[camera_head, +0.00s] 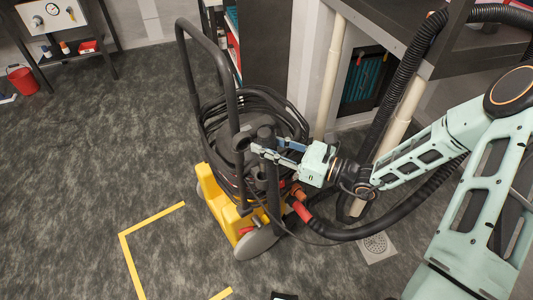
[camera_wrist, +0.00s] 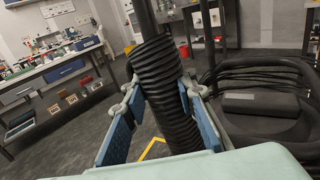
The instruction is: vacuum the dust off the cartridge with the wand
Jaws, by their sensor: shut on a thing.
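My gripper (camera_head: 272,149) is shut on a dark upright tube, which I take to be the wand (camera_head: 270,185), beside the yellow vacuum unit (camera_head: 228,212). In the wrist view my gripper's blue-padded fingers (camera_wrist: 160,105) lie on both sides of the wand's black ribbed section (camera_wrist: 162,75). A smooth dark tube rises above it. The wand stands roughly upright, close to the unit's coiled black hose. The lower end of the wand is not clear. I cannot make out the cartridge in either view.
The unit's black push handle (camera_head: 187,75) rises left of my gripper. A thick black hose (camera_head: 410,225) curves behind my arm. A grey bench (camera_head: 470,50) stands at the right. Yellow floor tape (camera_head: 128,262) lies at lower left. A worktable (camera_wrist: 75,68) with small items stands left in the wrist view.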

